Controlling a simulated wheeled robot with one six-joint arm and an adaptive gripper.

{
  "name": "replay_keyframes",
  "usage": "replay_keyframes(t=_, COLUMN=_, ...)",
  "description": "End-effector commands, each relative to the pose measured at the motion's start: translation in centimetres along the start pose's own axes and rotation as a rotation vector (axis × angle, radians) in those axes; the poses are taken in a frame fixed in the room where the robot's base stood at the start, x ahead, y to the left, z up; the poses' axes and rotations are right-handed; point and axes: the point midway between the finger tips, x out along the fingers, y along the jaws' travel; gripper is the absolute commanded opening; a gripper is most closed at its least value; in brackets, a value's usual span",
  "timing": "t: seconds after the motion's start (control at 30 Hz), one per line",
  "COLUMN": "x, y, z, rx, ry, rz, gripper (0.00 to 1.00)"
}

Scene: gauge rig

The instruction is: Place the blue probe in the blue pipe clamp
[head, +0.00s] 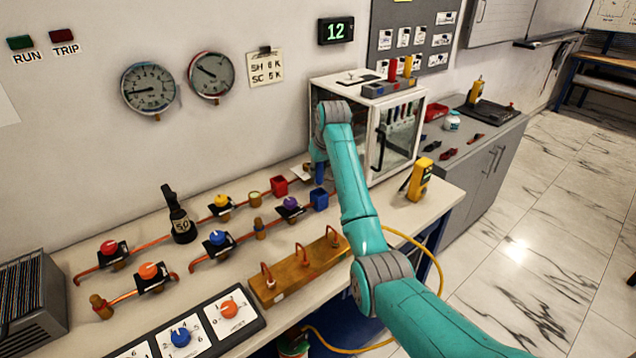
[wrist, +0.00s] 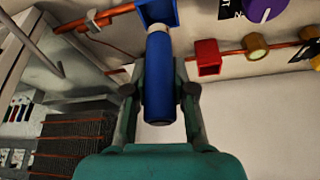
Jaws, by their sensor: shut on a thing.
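In the wrist view my gripper (wrist: 160,92) is shut on the blue probe (wrist: 160,75), with a dark finger on each side of it. The probe's narrower tip points to the top of the picture and meets the opening of the blue pipe clamp (wrist: 170,12). I cannot tell how far the tip is inside. In the head view the blue clamp (head: 319,201) is a square blue piece on the pipe near the bench's back. My gripper is mostly hidden behind my arm there.
The red clamp (wrist: 207,58) is close to the right of the probe in the wrist view. A purple-knobbed valve (head: 290,203) sits left of the blue clamp in the head view. A glass-doored cabinet (head: 392,150) stands right behind my arm. A yellow meter (head: 419,180) stands near the bench's right end.

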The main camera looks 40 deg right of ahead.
Motion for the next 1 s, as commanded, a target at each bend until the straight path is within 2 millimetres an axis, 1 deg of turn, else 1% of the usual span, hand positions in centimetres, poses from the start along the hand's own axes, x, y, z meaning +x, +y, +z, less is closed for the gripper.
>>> replay_keyframes(t=0.17, x=1.4, y=0.0, z=0.6, rx=0.000, ry=0.000, rz=0.000, gripper=0.00)
replay_keyframes(t=0.3, x=3.1, y=0.0, z=1.3, rx=0.000, ry=0.000, rz=0.000, gripper=0.00)
replay_keyframes(t=0.4, x=3.9, y=0.0, z=1.6, rx=-0.001, ry=0.000, rz=0.000, gripper=0.00)
replay_keyframes(t=0.77, x=4.2, y=0.0, z=1.7, rx=0.000, ry=0.001, rz=0.000, gripper=0.00)
replay_keyframes(t=0.8, x=4.2, y=0.0, z=1.7, rx=0.000, ry=0.001, rz=0.000, gripper=0.32)
replay_keyframes(t=0.87, x=4.2, y=0.0, z=1.7, rx=0.000, ry=0.001, rz=0.000, gripper=0.47)
replay_keyframes(t=0.9, x=4.2, y=0.0, z=1.7, rx=0.000, ry=0.001, rz=0.000, gripper=0.50)
replay_keyframes(t=1.0, x=4.2, y=0.0, z=1.7, rx=0.000, ry=0.001, rz=0.000, gripper=0.50)
